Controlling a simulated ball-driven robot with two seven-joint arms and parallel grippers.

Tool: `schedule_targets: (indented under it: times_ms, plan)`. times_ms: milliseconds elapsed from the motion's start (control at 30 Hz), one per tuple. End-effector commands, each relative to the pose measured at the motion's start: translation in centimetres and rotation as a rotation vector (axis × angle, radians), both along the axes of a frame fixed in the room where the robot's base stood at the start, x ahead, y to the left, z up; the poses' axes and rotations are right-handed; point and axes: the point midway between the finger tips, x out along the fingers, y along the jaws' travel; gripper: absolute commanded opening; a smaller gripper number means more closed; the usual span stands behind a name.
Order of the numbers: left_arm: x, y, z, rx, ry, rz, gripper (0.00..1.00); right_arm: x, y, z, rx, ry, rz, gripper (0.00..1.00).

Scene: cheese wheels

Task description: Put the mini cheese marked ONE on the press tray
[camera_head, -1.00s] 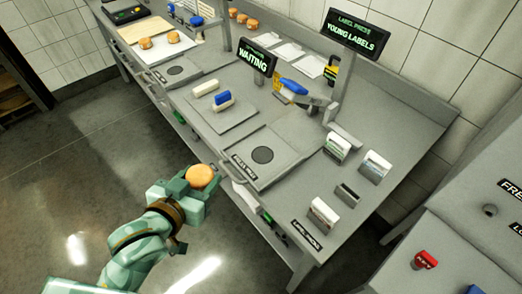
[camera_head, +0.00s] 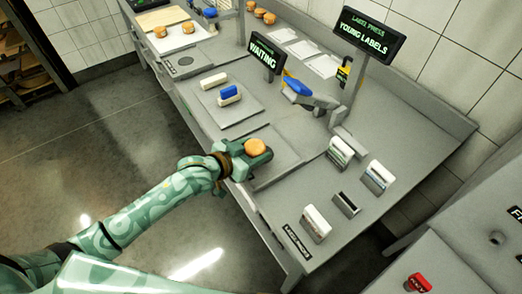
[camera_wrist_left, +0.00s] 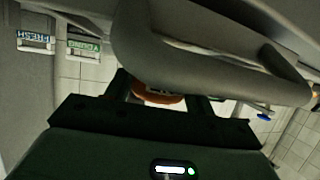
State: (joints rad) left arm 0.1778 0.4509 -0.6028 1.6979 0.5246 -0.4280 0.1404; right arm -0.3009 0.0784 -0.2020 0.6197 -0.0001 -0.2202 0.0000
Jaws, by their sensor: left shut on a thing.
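My left gripper (camera_head: 262,155) is shut on a small round orange mini cheese (camera_head: 255,147) and holds it over the front part of the press tray (camera_head: 284,149). The gripper covers much of the tray, including its label and dark disc. I cannot read a mark on the cheese. In the left wrist view the cheese (camera_wrist_left: 158,98) sits between the dark fingers, partly hidden behind a large grey rounded part. I cannot tell whether the cheese touches the tray. My right gripper is not in view.
The label press with its blue handle (camera_head: 296,86) stands behind the tray. Label boxes (camera_head: 340,153) stand to the right. More cheeses (camera_head: 188,27) sit at the far left. A WAITING sign (camera_head: 263,56) rises behind.

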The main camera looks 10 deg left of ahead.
Motion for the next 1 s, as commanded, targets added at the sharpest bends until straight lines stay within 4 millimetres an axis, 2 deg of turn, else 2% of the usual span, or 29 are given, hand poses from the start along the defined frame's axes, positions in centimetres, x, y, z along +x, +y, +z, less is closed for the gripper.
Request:
schedule_targets:
  times_ms: [200,600,633,700,1000]
  plan:
    - [2.2,-1.5,-2.2,0.0,0.001,-0.001,0.29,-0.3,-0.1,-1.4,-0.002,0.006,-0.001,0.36]
    - [2.3,-1.6,-2.5,0.0,0.0,-0.001,0.29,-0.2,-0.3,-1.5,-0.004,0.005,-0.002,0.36]
    - [2.3,-1.6,-2.5,0.0,0.0,-0.001,0.56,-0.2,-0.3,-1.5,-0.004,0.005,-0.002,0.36]
    - [2.3,-1.6,-2.5,0.0,0.0,-0.001,0.75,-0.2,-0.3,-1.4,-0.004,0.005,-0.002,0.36]
    - [2.3,-1.6,-2.3,0.001,-0.001,0.0,0.75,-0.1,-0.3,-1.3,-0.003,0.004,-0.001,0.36]
